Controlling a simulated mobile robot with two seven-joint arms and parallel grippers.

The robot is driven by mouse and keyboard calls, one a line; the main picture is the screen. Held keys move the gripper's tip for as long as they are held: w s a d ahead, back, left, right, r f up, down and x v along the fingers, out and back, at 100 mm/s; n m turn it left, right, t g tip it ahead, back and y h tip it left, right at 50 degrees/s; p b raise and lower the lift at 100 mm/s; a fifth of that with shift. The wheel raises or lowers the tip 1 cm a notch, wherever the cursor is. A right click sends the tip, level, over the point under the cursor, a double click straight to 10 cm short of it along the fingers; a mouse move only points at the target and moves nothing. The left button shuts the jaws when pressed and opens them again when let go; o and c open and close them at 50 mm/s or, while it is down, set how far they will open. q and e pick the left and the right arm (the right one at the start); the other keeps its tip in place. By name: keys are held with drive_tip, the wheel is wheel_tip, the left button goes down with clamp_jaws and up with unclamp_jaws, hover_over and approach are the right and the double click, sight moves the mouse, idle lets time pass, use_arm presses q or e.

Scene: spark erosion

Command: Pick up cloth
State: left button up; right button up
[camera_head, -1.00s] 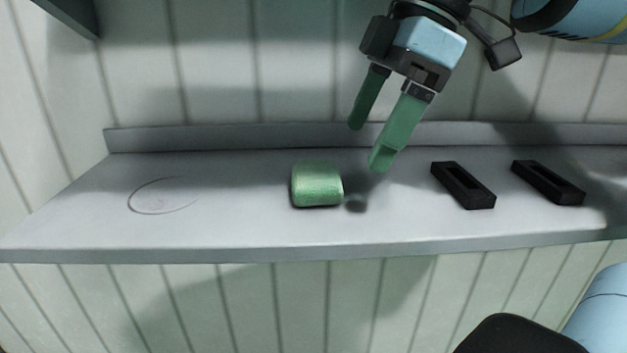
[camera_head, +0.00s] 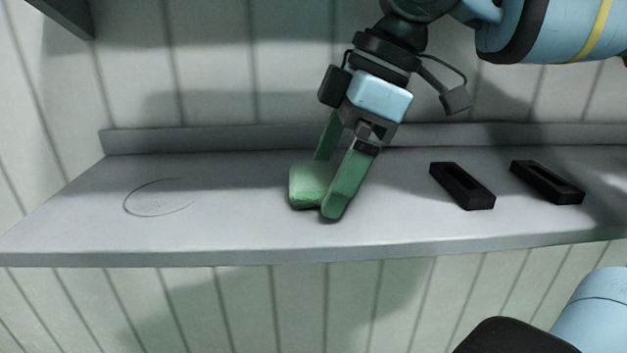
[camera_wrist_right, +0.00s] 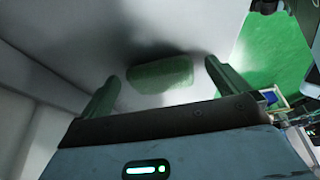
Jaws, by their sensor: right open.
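The cloth (camera_head: 308,185) is a small green folded block lying on the grey shelf. My right gripper (camera_head: 326,187) is open and low over the shelf at the cloth, with its green fingers pointing down. The near finger covers the cloth's right side in the head view. In the right wrist view the cloth (camera_wrist_right: 160,75) lies ahead, between the lines of the two spread fingers (camera_wrist_right: 160,85). Whether a finger touches it cannot be told. My left gripper is not in view.
The grey shelf (camera_head: 230,235) has a low back lip and a front edge. Two black slotted holders (camera_head: 463,186) (camera_head: 547,182) stand to the right of the cloth. A thin circle mark (camera_head: 158,198) lies on the left. The shelf between it and the cloth is clear.

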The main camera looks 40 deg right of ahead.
sight(318, 174)
drive_tip(key=c, duration=1)
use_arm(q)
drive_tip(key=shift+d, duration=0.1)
use_arm(e)
drive_tip(key=shift+r, duration=0.15)
drive_tip(key=shift+r, duration=0.5)
drive_tip(key=shift+s+r, duration=0.15)
drive_tip(key=shift+r, duration=0.5)
drive_tip(key=shift+s+r, duration=0.15)
drive_tip(key=shift+r, duration=0.45)
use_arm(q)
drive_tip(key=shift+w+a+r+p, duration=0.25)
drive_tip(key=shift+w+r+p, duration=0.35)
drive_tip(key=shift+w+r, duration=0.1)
use_arm(e)
drive_tip(key=s, duration=0.5)
drive_tip(key=s+r, duration=0.1)
drive_tip(key=s, duration=0.4)
drive_tip(key=s+a, duration=0.1)
drive_tip(key=s, duration=0.4)
drive_tip(key=shift+s+r, duration=0.15)
drive_tip(key=shift+s, duration=0.05)
